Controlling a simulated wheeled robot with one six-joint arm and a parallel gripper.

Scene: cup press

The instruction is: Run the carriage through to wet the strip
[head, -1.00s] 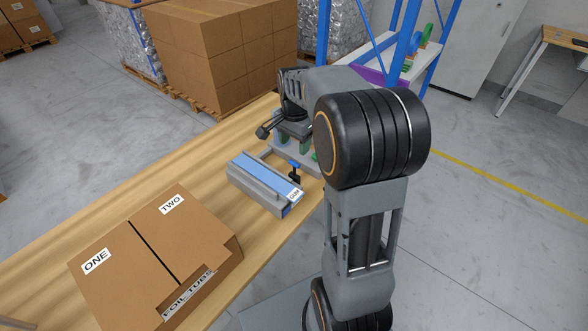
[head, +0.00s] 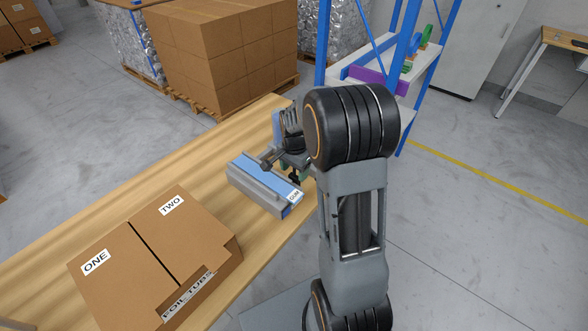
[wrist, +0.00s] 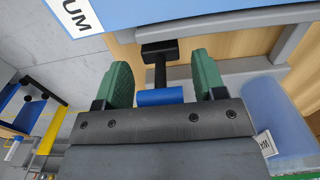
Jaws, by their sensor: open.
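The gum unit (head: 263,183), a long grey trough with a blue top and a "GUM" label, sits on the wooden bench. Its blue top (wrist: 190,10) fills the upper edge of the wrist view. My gripper (wrist: 160,65) is open, its two green fingers apart. Between the fingers, with gaps at both sides, show a black post with a wider black end (wrist: 160,52) and a blue cylinder (wrist: 160,97). I cannot tell whether these belong to the carriage. No strip can be made out. In the head view my arm hides most of the area beside the unit.
A brown carton marked ONE and TWO (head: 150,255) stands nearer on the bench. A translucent blue cylinder (wrist: 272,112) stands right of my fingers in the wrist view. Bare bench (head: 180,165) lies left of the gum unit. A blue-framed shelf (head: 400,85) stands behind.

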